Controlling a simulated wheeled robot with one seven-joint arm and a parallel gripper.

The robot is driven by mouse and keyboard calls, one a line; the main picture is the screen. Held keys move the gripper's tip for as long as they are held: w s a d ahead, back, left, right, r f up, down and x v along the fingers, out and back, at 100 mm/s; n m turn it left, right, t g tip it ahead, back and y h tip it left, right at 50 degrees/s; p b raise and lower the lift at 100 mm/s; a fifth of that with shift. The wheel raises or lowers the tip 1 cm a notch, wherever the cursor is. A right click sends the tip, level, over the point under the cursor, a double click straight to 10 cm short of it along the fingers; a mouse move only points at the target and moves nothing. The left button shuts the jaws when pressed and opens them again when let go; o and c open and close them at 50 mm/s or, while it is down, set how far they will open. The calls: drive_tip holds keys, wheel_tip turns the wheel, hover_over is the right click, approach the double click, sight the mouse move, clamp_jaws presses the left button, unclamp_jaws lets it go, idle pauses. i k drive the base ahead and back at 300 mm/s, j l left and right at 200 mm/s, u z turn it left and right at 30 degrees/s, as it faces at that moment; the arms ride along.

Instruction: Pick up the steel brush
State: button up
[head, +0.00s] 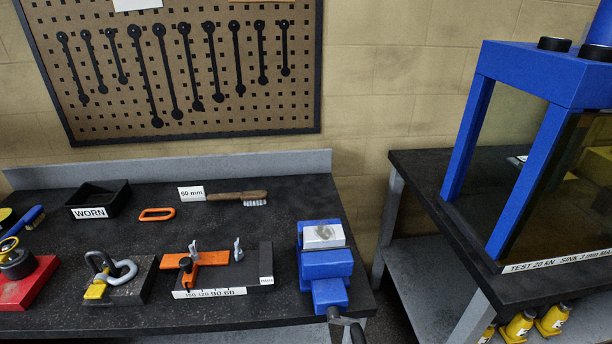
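A brush with a brown wooden handle (232,196) lies on the dark bench top towards the back, left of the blue vise. Its pale grey bristles (255,202) are at its right end and look like steel wire. Its left end meets a white "60 mm" label (191,193). A second brush-like tool with a blue handle (24,220) lies at the far left edge; its bristle material is hard to tell. My gripper is not in view.
The bench (150,240) also bears a black "WORN" bin (98,198), an orange ring (157,214), a shackle block (117,285), an orange-clamped gauge fixture (212,272) and a blue vise (325,265). A blue-framed test press (530,130) stands right, across a gap.

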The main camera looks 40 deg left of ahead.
sight(250, 198)
drive_tip(key=u, duration=1.55)
